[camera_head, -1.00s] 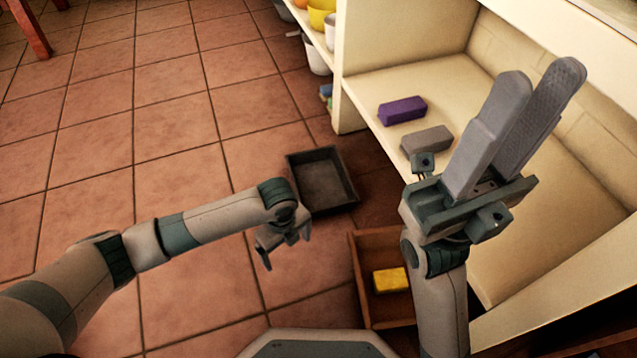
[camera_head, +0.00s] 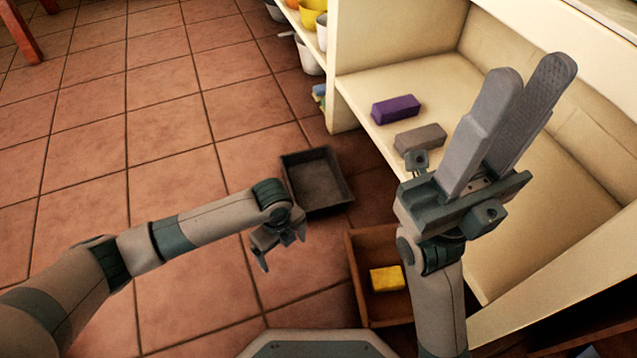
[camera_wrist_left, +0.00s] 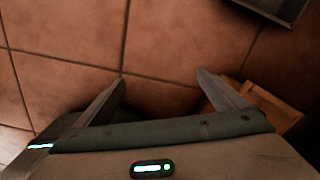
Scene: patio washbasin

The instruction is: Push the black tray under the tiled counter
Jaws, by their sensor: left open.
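The black tray (camera_head: 318,180), shallow and rectangular, lies on the floor in the middle of the head view, left of the cream tiled counter (camera_head: 400,78). It is outside the counter's front edge. Its corner shows at the top right of the left wrist view (camera_wrist_left: 282,8). My left gripper (camera_head: 281,250) is open and empty, pointing down, on the near side of the tray and apart from it. Its spread fingers show in the left wrist view (camera_wrist_left: 162,78).
A wooden box (camera_head: 368,313) with a yellow block (camera_head: 387,279) sits just nearer than the tray. A purple block (camera_head: 396,109) and a grey block (camera_head: 420,138) lie on the counter's shelf. Pots (camera_head: 310,20) stand farther back.

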